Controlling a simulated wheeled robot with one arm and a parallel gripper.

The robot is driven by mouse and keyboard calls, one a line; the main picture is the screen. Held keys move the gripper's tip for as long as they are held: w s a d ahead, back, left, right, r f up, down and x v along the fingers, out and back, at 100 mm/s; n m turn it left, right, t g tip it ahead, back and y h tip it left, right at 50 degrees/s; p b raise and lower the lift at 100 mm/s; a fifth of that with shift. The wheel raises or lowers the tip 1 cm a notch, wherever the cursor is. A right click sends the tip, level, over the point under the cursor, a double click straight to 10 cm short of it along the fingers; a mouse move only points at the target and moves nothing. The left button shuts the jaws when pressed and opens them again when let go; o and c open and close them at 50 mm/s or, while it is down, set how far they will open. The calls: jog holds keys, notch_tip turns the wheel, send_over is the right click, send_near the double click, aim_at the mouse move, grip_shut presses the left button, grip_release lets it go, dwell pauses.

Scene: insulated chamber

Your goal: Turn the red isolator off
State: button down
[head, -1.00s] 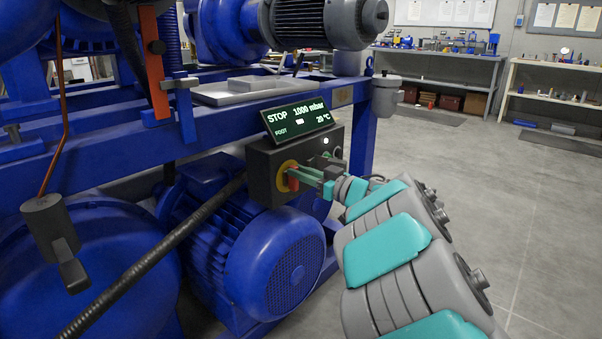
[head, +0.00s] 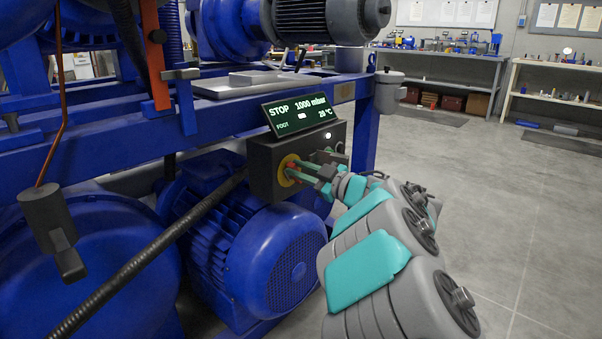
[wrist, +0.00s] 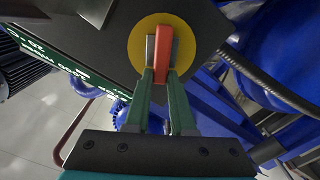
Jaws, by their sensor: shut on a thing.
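The red isolator handle (wrist: 164,42) sits on a round yellow plate (wrist: 137,42) on the dark control box (wrist: 85,35). In the wrist view my gripper (wrist: 162,60) has a finger on each side of the handle and is shut on it. The handle stands upright in that picture, while the box edges run slanted. In the head view the yellow plate (head: 285,172) shows on the box front (head: 262,165). My gripper (head: 304,169) reaches it from the right and hides much of the handle.
A display (head: 297,115) above the box reads STOP and 1000 mbar. A blue motor (head: 265,260) lies below the box, and a black hose (head: 150,255) runs up toward it. A blue beam (head: 80,180) passes behind. The floor (head: 480,200) on the right is clear.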

jog(key=n+b, duration=0.2)
jog(key=n, duration=0.2)
jog(key=f+n+b, duration=0.1)
jog(key=n+b, duration=0.2)
jog(key=n, duration=0.1)
jog(key=s+f+n+b, duration=0.1)
jog(key=n+b, duration=0.1)
jog(key=n, duration=0.2)
jog(key=shift+a+f+b, duration=0.25)
jog(key=shift+a+b, duration=0.1)
jog(key=shift+a, duration=0.05)
jog(key=c, duration=0.8)
grip_release()
jog(key=shift+o, duration=0.2)
jog(key=shift+r, duration=0.1)
jog(key=shift+d, duration=0.1)
jog(key=v, duration=0.7)
jog(key=shift+s+d+p, duration=0.2)
jog(key=shift+s+p, duration=0.05)
jog(key=shift+p, duration=0.1)
